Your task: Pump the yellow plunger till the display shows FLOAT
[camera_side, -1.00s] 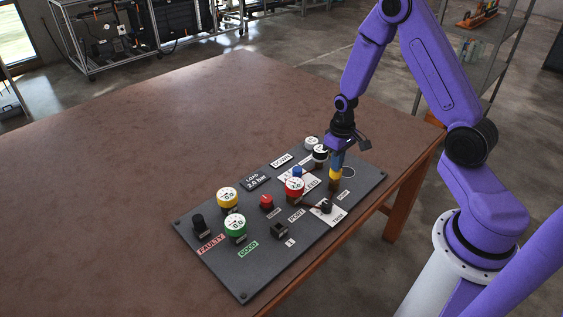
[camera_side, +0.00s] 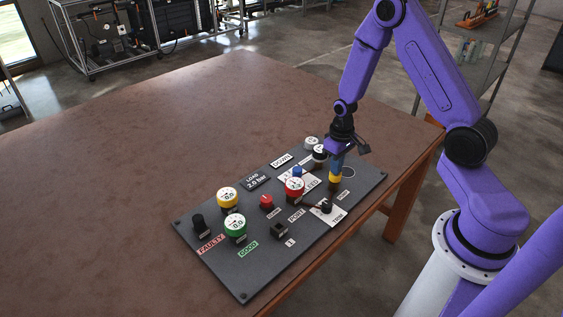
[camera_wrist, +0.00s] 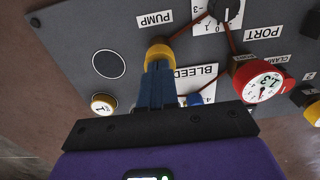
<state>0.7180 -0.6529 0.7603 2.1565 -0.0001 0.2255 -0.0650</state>
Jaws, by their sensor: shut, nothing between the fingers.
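The yellow plunger (camera_side: 335,178) stands near the right end of the dark grey panel (camera_side: 262,279). In the wrist view the plunger (camera_wrist: 158,52) is beside the PUMP label (camera_wrist: 155,19). My gripper (camera_side: 336,167) is shut with its blue fingers pointing down on top of the plunger; they appear to touch it. The fingertips (camera_wrist: 157,68) hide part of the plunger's top in the wrist view. A small display plate (camera_side: 281,160) at the panel's back edge reads DOWN. Beside it the load display (camera_side: 257,180) reads LOAD 2.0 bar.
A red gauge (camera_side: 294,187) and a blue knob (camera_side: 297,171) stand close left of my gripper. Yellow (camera_side: 227,197) and green (camera_side: 235,224) gauges stand farther left. The brown table (camera_side: 150,150) is clear beyond the panel.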

